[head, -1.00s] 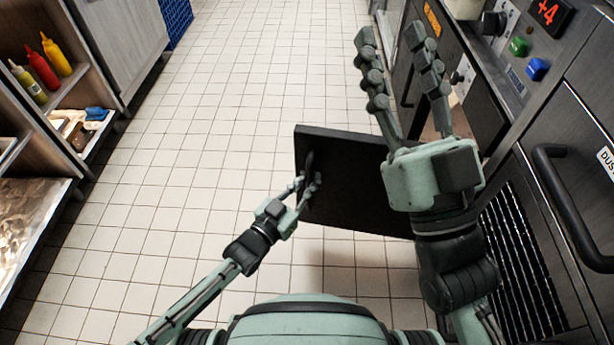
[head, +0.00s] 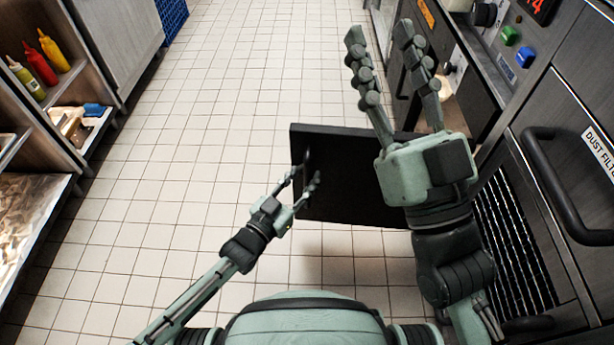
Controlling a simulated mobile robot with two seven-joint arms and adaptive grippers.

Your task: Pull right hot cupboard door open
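The hot cupboard door (head: 345,180) is a flat dark panel standing swung out from the counter on the right, over the floor tiles. Its dark handle (head: 306,160) is near its left, free edge. My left gripper (head: 305,176) is at that handle, its two fingers spread apart, one on each side of it. I cannot tell whether they touch it. My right gripper (head: 379,33) is open and empty, fingers pointing up the picture. Its palm and arm hide the door's right part and its hinge side.
On the right, the counter front has a green button (head: 510,35), a blue button (head: 525,57) and a dust filter panel with a large black handle (head: 550,185). Shelves with sauce bottles (head: 55,50) stand at left. The tiled floor (head: 210,130) between is clear.

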